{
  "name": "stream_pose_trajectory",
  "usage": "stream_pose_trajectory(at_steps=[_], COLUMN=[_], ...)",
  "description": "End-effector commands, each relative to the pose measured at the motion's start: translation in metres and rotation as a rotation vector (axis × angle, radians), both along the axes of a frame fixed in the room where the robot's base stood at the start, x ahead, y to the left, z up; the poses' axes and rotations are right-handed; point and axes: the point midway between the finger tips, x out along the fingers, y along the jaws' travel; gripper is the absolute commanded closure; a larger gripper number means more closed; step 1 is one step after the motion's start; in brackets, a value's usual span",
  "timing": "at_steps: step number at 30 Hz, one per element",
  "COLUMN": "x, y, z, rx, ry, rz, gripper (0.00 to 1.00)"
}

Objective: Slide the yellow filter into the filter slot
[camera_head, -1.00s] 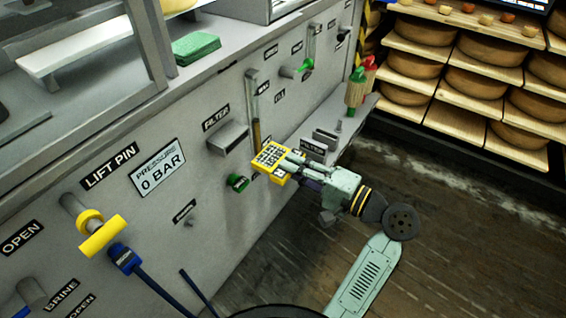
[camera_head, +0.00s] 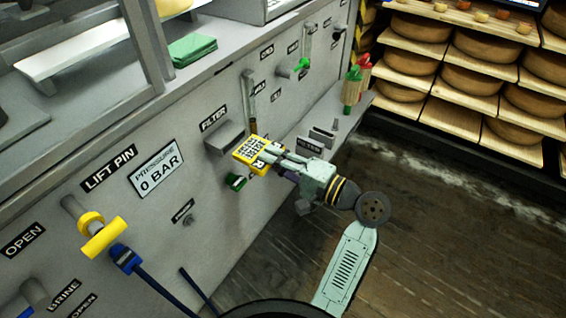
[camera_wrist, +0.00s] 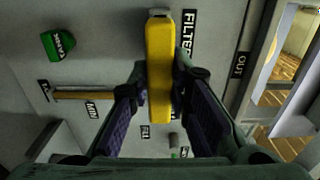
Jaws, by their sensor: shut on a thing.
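The yellow filter (camera_head: 249,151) is a flat block with a dark grid on its face and lettering on its edge. My gripper (camera_head: 276,160) is shut on it and holds it out in front of the grey machine panel. In the wrist view the yellow filter (camera_wrist: 160,75) is seen edge-on between the two fingers of my gripper (camera_wrist: 158,105). The filter slot is a grey box (camera_head: 224,137) sticking out of the panel under a FILTER label (camera_head: 214,118). The filter's far edge is close to this box; I cannot tell whether they touch.
A shelf (camera_head: 352,118) with a FILTER-labelled holder (camera_head: 322,136) is to the right. A yellow lift pin handle (camera_head: 103,238) sticks out at lower left. Cheese racks (camera_head: 480,110) stand at the back right.

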Motion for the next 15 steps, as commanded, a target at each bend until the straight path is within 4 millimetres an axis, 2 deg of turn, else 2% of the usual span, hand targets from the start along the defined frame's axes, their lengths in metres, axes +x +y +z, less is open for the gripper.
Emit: stream_pose_trajectory(at_steps=[6, 15], x=[0.006, 0.0072], y=[0.009, 0.0104], z=[0.0001, -0.0002], rx=[0.0, 0.0], ry=[0.0, 0.0], rz=[0.001, 0.0], gripper=[1.0, 1.0])
